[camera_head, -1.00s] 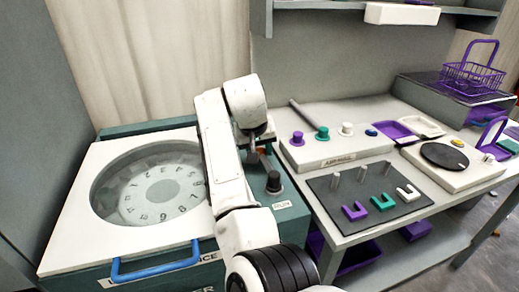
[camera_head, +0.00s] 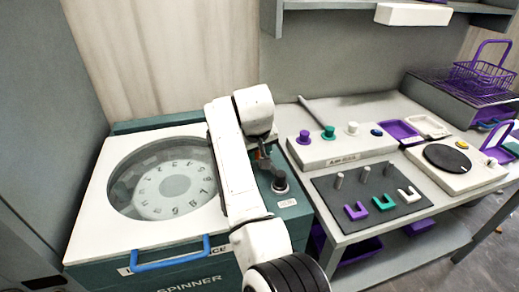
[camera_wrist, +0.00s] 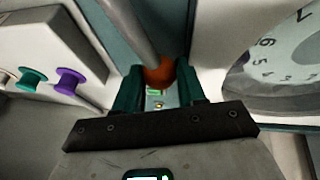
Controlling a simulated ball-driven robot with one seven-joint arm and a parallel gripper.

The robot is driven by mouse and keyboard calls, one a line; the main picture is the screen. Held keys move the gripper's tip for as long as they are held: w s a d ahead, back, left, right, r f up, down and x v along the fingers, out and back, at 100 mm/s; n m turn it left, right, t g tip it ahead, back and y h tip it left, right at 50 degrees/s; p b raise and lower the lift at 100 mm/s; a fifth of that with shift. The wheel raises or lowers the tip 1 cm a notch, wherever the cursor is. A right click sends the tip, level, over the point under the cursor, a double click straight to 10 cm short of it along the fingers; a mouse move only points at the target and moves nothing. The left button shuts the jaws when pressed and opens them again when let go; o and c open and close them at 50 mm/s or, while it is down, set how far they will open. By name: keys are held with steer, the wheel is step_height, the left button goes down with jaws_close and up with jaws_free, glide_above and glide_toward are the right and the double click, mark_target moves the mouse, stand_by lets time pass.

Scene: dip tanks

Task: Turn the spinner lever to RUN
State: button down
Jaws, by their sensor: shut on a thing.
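The spinner (camera_head: 170,255) is a teal and white cabinet at the left in the head view, with a round window over a numbered dial (camera_head: 175,185). Its lever (camera_head: 271,170) rises from a dark round pivot (camera_head: 280,184) on the teal strip at the right. A small RUN label (camera_head: 288,203) sits in front of the pivot. My gripper (camera_head: 262,150) is at the lever's far end, partly hidden by my arm. In the wrist view, my gripper (camera_wrist: 160,85) has its green jaws shut on the lever's orange ball (camera_wrist: 160,73); the grey rod (camera_wrist: 133,30) runs away from it.
A blue handle (camera_head: 166,261) is on the spinner's front. A purple basket (camera_head: 480,75) stands at the back right.

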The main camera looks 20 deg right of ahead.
steer(key=c, duration=0.7)
jaws_free()
steer(key=v, duration=1)
steer(key=shift+s+r, duration=0.15)
steer(key=shift+r, duration=0.2)
